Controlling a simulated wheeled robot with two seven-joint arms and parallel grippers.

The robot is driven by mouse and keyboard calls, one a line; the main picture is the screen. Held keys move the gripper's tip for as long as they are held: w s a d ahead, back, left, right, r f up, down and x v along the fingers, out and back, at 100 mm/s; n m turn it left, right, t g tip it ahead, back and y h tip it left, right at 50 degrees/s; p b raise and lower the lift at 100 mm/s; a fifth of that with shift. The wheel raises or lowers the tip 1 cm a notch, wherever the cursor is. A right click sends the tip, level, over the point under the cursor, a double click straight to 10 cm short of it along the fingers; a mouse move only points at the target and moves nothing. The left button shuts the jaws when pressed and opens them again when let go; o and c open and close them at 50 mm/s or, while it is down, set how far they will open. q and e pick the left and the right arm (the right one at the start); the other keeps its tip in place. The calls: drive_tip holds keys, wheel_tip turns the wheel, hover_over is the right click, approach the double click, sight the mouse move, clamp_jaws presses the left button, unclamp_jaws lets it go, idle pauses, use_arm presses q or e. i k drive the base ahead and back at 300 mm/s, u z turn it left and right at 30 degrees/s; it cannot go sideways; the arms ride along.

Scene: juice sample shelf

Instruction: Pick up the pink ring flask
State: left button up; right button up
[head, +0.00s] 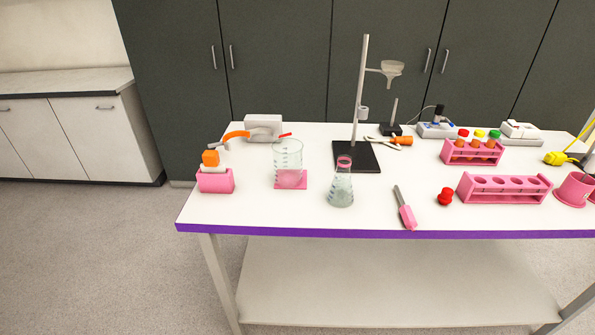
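The pink ring flask (341,187) is a clear conical flask with a pink ring around its neck. It stands upright on the white table near the front edge, left of the table's middle, with pale greenish contents. A large clear beaker (287,158) stands on a pink mat to its left and a little behind. Neither of my grippers is in the head view.
A retort stand (361,105) with a black base is behind the flask. A pink-handled tool (405,210) and a red stopper (446,196) lie to its right. Pink racks (505,193) are farther right. Table front (285,217) is clear.

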sight(340, 193)
drive_tip(key=z, duration=2.25)
drive_tip(key=k, duration=1.1)
drive_tip(key=u, duration=1.75)
drive_tip(key=i, duration=0.5)
